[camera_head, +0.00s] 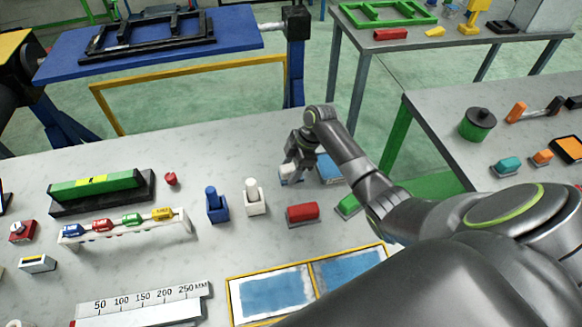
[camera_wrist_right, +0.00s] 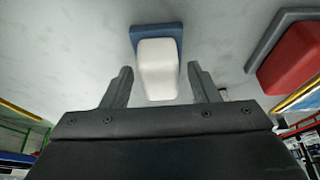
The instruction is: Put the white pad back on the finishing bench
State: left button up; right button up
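The white pad (camera_wrist_right: 157,70) is a rounded white block with a blue part (camera_wrist_right: 152,32) at its far end in the right wrist view. My right gripper (camera_wrist_right: 160,80) is open, with one finger on each side of the pad and a gap visible at both sides. In the head view the pad (camera_head: 289,177) shows only partly under my right gripper (camera_head: 294,164). Whether it rests on the grey-white bench (camera_head: 120,160) below is hard to tell. My left gripper is not in view.
A red pad (camera_head: 302,213) on a grey base stands nearby, and a blue block (camera_head: 328,168) sits just right of the gripper. White (camera_head: 255,203) and blue (camera_head: 214,208) handled pieces stand to the left. A yellow-framed panel (camera_head: 234,303) lies in front.

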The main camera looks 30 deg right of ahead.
jog(key=shift+r, duration=0.2)
jog(key=shift+d+r, duration=0.25)
jog(key=shift+r, duration=0.05)
jog(key=b+v, duration=0.3)
jog(key=v, duration=0.8)
jog(key=shift+s+r, duration=0.1)
jog(key=shift+r, duration=0.05)
